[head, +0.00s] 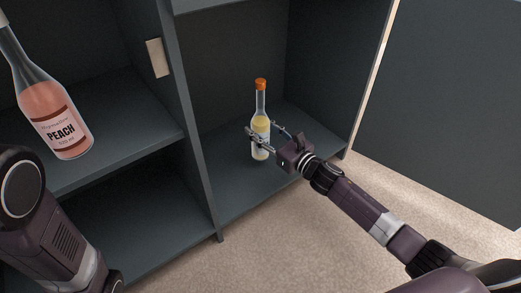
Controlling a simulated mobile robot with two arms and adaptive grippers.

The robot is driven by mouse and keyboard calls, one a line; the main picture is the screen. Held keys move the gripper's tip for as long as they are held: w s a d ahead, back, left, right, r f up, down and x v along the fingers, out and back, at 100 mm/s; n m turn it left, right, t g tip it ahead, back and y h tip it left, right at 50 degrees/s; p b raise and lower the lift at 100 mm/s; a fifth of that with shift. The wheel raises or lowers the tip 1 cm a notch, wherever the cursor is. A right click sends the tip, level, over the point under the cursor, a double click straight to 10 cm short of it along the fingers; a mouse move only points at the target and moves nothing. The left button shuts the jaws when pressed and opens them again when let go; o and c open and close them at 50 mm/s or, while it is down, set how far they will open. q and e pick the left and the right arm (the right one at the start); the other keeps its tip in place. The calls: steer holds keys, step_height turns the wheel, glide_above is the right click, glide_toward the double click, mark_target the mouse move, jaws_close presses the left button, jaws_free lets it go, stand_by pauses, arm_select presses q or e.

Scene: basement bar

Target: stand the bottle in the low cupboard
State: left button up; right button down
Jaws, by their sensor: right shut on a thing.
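A bottle (260,130) with an orange cap and pale yellow contents is upright inside the right-hand compartment of the low cupboard (230,195). Its base appears at the compartment floor; I cannot tell whether it touches. My right gripper (262,134) reaches in from the right and is shut around the bottle's lower body, hiding part of its label. My left arm shows at the lower left, but its gripper is outside the picture.
A larger pink bottle labelled PEACH (58,120) stands on the left shelf (130,145). An upright divider (190,125) separates the compartments. An open door (450,110) is at the right. The compartment floor around the held bottle is clear.

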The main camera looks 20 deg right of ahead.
steer(key=shift+f+b, duration=1.75)
steer(key=shift+f, duration=0.9)
steer(key=shift+r, duration=0.15)
steer(key=c, duration=1.1)
jaws_free()
steer(key=shift+f, duration=0.25)
steer(key=shift+c, duration=0.2)
steer(key=shift+s+d+r+p, duration=0.1)
steer(key=shift+s+p, duration=0.1)
steer(key=shift+p, duration=0.1)
steer(key=p+v, duration=0.5)
steer(key=v, duration=0.6)
steer(key=shift+s, duration=0.3)
steer(key=shift+d, duration=0.15)
